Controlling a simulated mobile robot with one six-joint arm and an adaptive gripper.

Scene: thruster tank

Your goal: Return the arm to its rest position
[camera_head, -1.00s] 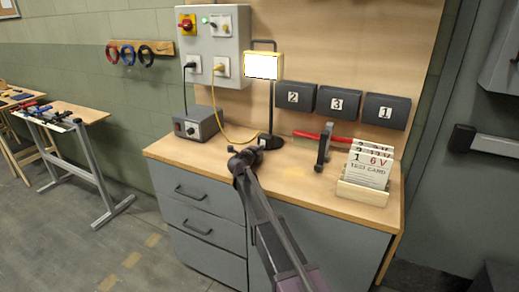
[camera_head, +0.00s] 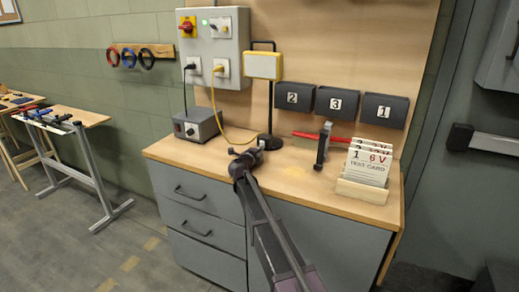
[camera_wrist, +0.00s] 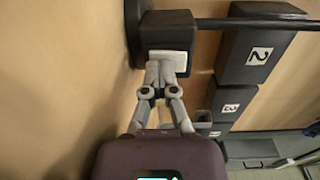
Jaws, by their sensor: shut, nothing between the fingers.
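My arm reaches over the bench from the lower middle in the head view, with my gripper (camera_head: 259,151) low in front of the lamp's black foot. In the wrist view my gripper (camera_wrist: 166,72) is shut and empty. Its fingertips line up with a pale plate on a dark block (camera_wrist: 168,30) at the lamp's foot. I cannot tell whether they touch it. The lamp (camera_head: 263,66) stands on a dark post at the back of the bench, and its panel looks unlit.
The wooden bench top (camera_head: 290,186) is clear close to my gripper. A grey power box (camera_head: 196,125) stands left. Numbered dark boxes (camera_head: 337,103) hang on the back panel.

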